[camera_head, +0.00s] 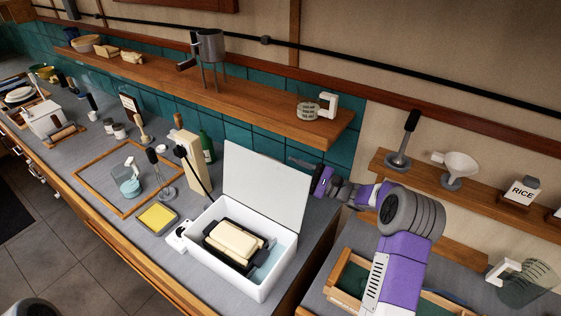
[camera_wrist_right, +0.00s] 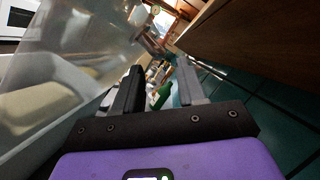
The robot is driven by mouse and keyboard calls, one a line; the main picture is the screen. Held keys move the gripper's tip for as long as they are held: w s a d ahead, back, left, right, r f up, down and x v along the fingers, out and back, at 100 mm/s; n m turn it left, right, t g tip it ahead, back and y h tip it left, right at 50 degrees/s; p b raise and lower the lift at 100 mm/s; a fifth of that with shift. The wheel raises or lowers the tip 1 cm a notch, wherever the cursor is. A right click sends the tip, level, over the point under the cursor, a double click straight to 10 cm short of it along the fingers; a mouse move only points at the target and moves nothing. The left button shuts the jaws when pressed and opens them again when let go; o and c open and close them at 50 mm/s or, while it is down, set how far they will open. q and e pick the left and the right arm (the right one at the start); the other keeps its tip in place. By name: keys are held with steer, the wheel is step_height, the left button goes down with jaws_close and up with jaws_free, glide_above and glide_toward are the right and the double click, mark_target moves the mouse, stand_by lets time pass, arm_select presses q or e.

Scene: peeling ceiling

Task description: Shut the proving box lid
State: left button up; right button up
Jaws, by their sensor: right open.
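The proving box (camera_head: 262,290) is a white open box on the worktop, with a pale dough block in a dark tin (camera_head: 235,243) inside. Its white lid (camera_head: 265,185) stands raised at the back, tilted slightly backward. My right gripper (camera_head: 296,162) is open, just beyond the lid's upper right corner; whether it touches the lid cannot be told. In the right wrist view its two dark fingers (camera_wrist_right: 160,75) are apart with nothing held between them. A pale, translucent panel, seemingly the lid (camera_wrist_right: 95,45), fills the left of that view. My left gripper is not in view.
A wooden shelf (camera_head: 225,95) runs above the worktop behind the box. A green bottle (camera_head: 207,148) and a beige upright block (camera_head: 186,157) stand left of the lid. A yellow tray (camera_head: 158,217) lies left of the box. A wooden crate (camera_head: 350,280) sits to the right.

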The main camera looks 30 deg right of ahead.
mark_target(280, 163)
steer(key=x, duration=0.5)
steer(key=shift+s, duration=0.1)
jaws_close()
